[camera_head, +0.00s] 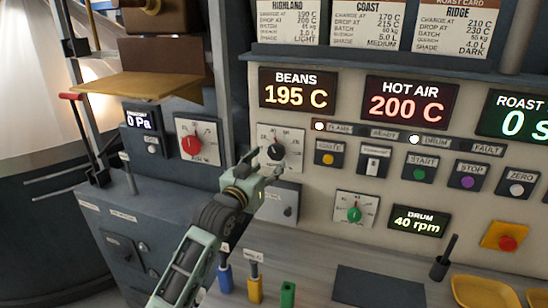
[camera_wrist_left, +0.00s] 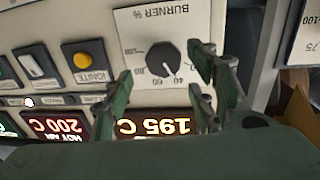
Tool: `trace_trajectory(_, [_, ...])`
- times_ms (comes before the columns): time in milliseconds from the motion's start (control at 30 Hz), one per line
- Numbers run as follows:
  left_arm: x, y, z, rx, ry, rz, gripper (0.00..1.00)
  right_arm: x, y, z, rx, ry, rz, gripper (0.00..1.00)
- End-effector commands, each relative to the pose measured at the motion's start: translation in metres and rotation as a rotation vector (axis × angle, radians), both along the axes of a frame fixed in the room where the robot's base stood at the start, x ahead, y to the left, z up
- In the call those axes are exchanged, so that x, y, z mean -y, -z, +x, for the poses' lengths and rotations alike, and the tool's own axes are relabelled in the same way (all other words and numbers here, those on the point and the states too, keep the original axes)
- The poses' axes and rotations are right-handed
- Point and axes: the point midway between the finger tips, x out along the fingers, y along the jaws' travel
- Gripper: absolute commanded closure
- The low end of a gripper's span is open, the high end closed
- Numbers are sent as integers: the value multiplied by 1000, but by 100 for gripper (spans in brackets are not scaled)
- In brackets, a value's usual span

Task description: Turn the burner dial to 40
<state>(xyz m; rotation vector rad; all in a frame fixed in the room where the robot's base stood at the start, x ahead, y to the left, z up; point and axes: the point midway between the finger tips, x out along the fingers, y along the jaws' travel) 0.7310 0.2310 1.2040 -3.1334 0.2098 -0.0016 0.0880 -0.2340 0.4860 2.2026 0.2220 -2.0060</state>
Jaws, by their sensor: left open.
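The burner dial is a black round knob on a white plate marked BURNER %, on the panel below the BEANS display. It shows in the head view (camera_head: 277,151), close to the tip of my left gripper (camera_head: 264,171). In the left wrist view the burner dial (camera_wrist_left: 163,58) appears upside down, with printed numbers such as 40, 60 and 80 around it. My left gripper's green fingers are open and empty, one on each side of the dial in that view. I cannot tell whether they touch it, nor read the dial's exact setting. My right gripper is not in view.
A yellow IGNITE button (camera_head: 328,159) sits right of the dial. A red-knobbed dial (camera_head: 191,145) is to its left, and a green-knobbed dial (camera_head: 354,214) is lower right. Several coloured-handled tools (camera_head: 255,290) stand at the counter below. BEANS reads 195 C (camera_head: 297,96).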

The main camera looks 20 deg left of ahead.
Motion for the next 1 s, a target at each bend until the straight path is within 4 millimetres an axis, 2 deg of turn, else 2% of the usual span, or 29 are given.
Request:
trace_trajectory(100, [3, -2, 18, -2, 0, -2, 48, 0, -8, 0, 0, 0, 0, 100])
trace_trajectory(333, [6, -1, 41, -1, 0, -1, 48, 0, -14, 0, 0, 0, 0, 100])
trace_trajectory(500, [7, 0, 48, 0, 0, 0, 48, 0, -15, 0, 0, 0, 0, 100])
trace_trajectory(767, [7, 0, 49, 0, 0, 0, 48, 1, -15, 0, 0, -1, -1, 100])
trace_trajectory(1000, [7, 0, 49, 0, 0, -1, 67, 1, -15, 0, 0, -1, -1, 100])
